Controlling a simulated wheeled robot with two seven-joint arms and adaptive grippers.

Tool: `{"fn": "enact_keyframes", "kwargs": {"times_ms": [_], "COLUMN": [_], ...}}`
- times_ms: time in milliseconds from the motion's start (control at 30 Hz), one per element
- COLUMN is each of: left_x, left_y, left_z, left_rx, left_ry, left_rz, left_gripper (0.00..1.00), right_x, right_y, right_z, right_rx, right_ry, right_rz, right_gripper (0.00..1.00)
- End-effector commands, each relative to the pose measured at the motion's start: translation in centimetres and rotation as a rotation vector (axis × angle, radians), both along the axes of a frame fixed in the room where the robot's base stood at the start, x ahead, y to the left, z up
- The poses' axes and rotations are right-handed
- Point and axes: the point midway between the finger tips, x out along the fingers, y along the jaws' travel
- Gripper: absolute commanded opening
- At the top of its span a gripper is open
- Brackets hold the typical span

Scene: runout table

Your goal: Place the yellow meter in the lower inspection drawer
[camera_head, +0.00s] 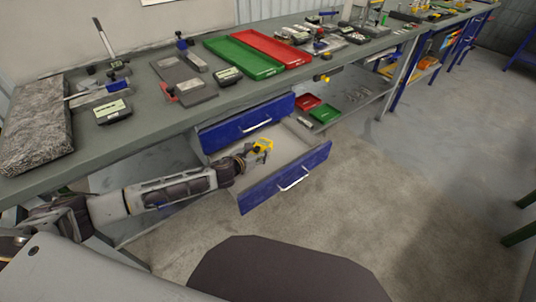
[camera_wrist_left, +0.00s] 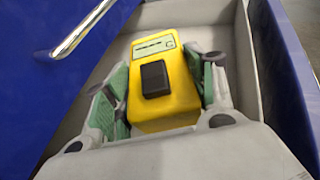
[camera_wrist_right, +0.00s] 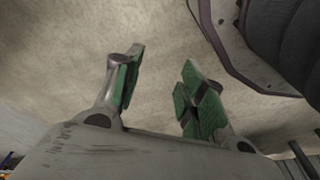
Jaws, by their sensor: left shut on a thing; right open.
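The yellow meter (camera_head: 263,145) is held at the end of my left arm, over the pulled-out lower drawer (camera_head: 320,157). In the left wrist view the meter (camera_wrist_left: 165,95) has a small display and a dark square on its face. My left gripper (camera_wrist_left: 160,82) is shut on it, with a green-padded finger on each side. The grey drawer interior (camera_wrist_left: 215,20) lies around and below the meter; I cannot tell whether the meter touches the drawer floor. My right gripper (camera_wrist_right: 158,75) is open and empty in the right wrist view, with bare floor behind it.
The upper drawer (camera_head: 245,125) has a blue front and sits above the lower one, pulled out less. The workbench (camera_head: 150,130) above carries green (camera_head: 243,59) and red (camera_head: 272,48) trays, gauges and tools. Small red and green bins stand on the shelf right of the drawers. Floor in front is clear.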

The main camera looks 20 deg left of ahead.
Motion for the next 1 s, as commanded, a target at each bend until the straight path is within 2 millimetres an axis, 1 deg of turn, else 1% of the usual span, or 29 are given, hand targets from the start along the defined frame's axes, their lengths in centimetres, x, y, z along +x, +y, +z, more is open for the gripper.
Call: {"fn": "enact_keyframes", "kwargs": {"times_ms": [33,200,600,933,1000], "left_x": [0.0,0.0,0.0,0.0,0.6], "left_y": [-0.1,0.0,0.0,0.0,-0.2], "left_z": [-0.6,-2.0,-5.1,-6.8,-6.7], "left_rx": [-0.001,0.0,0.0,0.0,-0.001], "left_ry": [-0.001,0.0,0.0,-0.001,-0.004], "left_rz": [-0.001,0.0,0.0,0.0,0.0], "left_gripper": [0.25,0.25,0.25,0.25,0.25], "right_x": [0.1,0.4,0.7,0.7,0.7], "right_y": [0.2,0.7,1.6,2.0,2.1], "right_z": [0.4,1.9,5.6,8.1,8.3], "right_rx": [0.003,0.008,0.019,0.027,0.028], "right_ry": [0.001,0.009,0.028,0.038,0.038], "right_rz": [0.001,0.003,0.01,0.014,0.015], "right_gripper": [0.41,0.41,0.41,0.41,0.41]}}
